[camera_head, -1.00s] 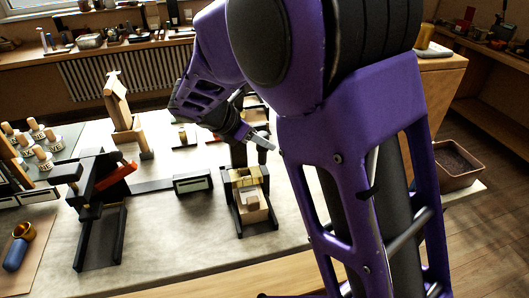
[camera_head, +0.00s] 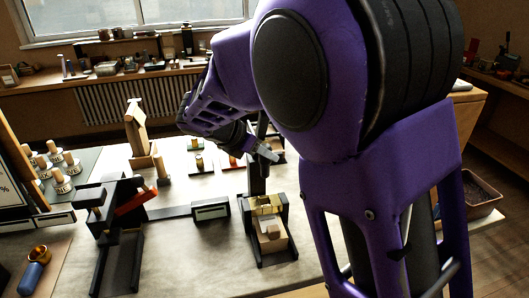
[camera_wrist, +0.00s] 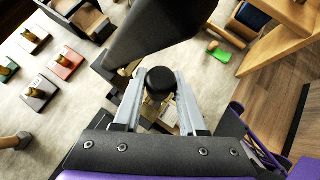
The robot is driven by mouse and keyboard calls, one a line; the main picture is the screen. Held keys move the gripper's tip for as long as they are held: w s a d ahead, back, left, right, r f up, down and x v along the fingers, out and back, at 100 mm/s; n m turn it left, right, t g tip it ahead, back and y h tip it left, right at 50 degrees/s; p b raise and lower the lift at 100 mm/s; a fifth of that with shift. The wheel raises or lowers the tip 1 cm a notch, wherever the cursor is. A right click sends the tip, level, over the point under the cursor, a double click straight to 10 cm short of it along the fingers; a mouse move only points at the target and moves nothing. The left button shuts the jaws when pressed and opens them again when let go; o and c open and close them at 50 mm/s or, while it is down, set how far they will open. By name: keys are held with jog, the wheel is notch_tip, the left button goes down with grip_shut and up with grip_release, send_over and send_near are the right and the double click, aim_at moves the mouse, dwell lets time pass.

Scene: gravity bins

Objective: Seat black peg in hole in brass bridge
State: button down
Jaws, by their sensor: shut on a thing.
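In the wrist view my gripper (camera_wrist: 159,76) is shut on the black peg (camera_wrist: 160,82), whose dark rounded end shows between the two grey fingers. The peg's lower part is hidden. Brass-coloured parts (camera_wrist: 168,111) show below and beyond the peg, partly covered by the fingers. In the head view the brass bridge (camera_head: 266,205) sits in a black fixture on the bench, with a pale wooden block in front of it. My gripper (camera_head: 268,154) is above and behind it in the picture. The peg cannot be made out there, and the hole is not clear.
A dark post (camera_head: 258,172) stands right behind the bridge. A black stand with a red-orange lever (camera_head: 135,203) is at left. Wooden pegs on small plates (camera_head: 61,182) stand further left. A large dark shape (camera_wrist: 155,30) crosses the top of the wrist view.

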aim_at(264, 177)
jog(key=shift+f+b, duration=1.4)
jog(key=shift+f, duration=1.1)
jog(key=shift+f, duration=0.15)
jog(key=shift+f+b, duration=0.8)
jog(key=shift+f, duration=0.75)
jog(key=shift+f+b, duration=1.4)
jog(key=shift+f, duration=0.95)
dwell(0.4)
jog(key=shift+c, duration=1.9)
grip_release()
